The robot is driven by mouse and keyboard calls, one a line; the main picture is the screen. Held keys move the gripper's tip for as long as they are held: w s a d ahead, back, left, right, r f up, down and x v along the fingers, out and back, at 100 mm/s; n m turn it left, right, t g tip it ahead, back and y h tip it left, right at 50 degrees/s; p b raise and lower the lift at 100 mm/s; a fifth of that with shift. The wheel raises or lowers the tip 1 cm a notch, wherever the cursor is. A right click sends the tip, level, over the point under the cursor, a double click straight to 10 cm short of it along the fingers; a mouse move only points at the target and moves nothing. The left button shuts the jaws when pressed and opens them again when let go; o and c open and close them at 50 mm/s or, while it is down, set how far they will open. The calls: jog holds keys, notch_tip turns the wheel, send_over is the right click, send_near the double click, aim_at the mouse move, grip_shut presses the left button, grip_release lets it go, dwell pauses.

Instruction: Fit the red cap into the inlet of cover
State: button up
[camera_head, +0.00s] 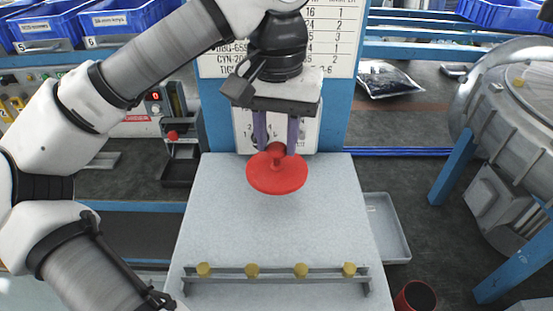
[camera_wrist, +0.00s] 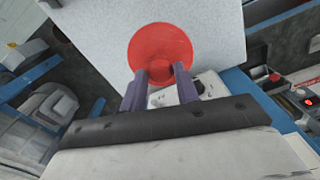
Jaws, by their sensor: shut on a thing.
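The red cap (camera_head: 275,176) is a round disc with a short knob on top. My gripper (camera_head: 276,148) is shut on the knob and holds the cap over the back part of the light grey board. In the wrist view the cap (camera_wrist: 160,48) shows beyond the two purple fingers of my gripper (camera_wrist: 160,78), with its knob between them. On the right stands a large grey metal housing (camera_head: 516,100) with a round top; it may be the cover, but I cannot tell. No inlet is clearly seen.
The light grey board (camera_head: 270,230) is mostly bare. A metal rail (camera_head: 275,279) with several yellow knobs crosses its front. A grey tray (camera_head: 385,225) and a red cup (camera_head: 415,297) lie to the right. Blue posts (camera_head: 455,165) stand by the housing. Blue bins (camera_head: 125,16) line the back left.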

aim_at(276, 168)
notch_tip(276, 168, down, 5)
jog(key=shift+r, duration=0.1)
dwell(0.3)
jog(key=shift+f, duration=0.4)
jog(key=o, duration=1)
jog(key=shift+r, duration=0.1)
jog(key=shift+r+p, duration=0.45)
jog(key=shift+r, duration=0.05)
notch_tip(276, 168, up, 12)
jog(key=shift+f+b, duration=0.2)
jog(key=shift+b, duration=0.15)
